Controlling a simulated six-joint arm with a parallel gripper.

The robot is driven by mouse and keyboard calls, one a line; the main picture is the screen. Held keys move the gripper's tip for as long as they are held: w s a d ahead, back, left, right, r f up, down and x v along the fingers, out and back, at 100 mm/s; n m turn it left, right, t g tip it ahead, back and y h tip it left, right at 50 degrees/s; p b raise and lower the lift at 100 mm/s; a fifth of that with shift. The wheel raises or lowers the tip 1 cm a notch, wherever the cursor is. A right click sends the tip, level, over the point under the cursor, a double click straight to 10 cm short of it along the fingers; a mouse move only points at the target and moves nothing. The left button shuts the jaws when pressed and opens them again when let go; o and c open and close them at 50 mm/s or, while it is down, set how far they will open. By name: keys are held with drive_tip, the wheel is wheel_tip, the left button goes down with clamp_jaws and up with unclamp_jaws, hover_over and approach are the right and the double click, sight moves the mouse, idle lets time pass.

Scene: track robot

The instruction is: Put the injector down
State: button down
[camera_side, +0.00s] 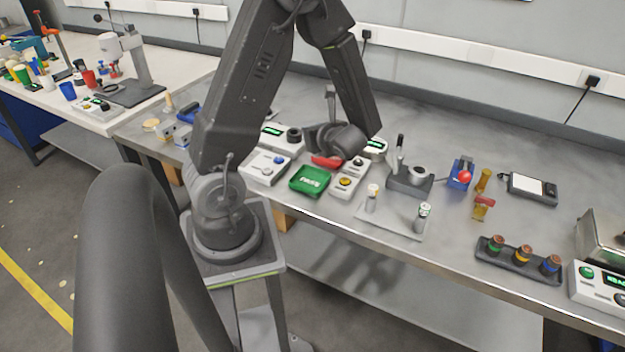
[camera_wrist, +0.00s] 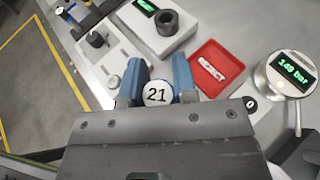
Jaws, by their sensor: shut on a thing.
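My gripper (camera_wrist: 158,74) has two blue fingers, seen in the wrist view closed on the sides of a thing with a round white face marked 21. I take this held thing to be the injector (camera_wrist: 157,95); only its round end shows clearly. In the side view my wrist is low over the bench near the red tray (camera_side: 327,161), and my fingers and the held thing cannot be made out there.
A grey unit with a black ring (camera_wrist: 168,22) stands beyond the fingers. A round gauge reading 149 bar (camera_wrist: 291,72) stands at the right. In the side view a green tray (camera_side: 310,180), a yellow-button box (camera_side: 348,182) and a blue-button box (camera_side: 265,167) crowd the bench.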

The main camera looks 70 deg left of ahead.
drive_tip(key=shift+n+g, duration=0.4)
drive_tip(key=shift+n, duration=0.1)
drive_tip(key=shift+s+d+f, duration=0.1)
drive_tip(key=shift+s+f, duration=0.25)
drive_tip(key=shift+f, duration=1)
drive_tip(key=shift+s+f, duration=0.3)
drive_tip(key=shift+f, duration=1.1)
drive_tip(key=shift+s+d+f, duration=0.1)
drive_tip(key=shift+s+f, duration=0.25)
drive_tip(key=shift+f, duration=1)
drive_tip(key=shift+f, duration=0.15)
drive_tip(key=c, duration=0.9)
unclamp_jaws()
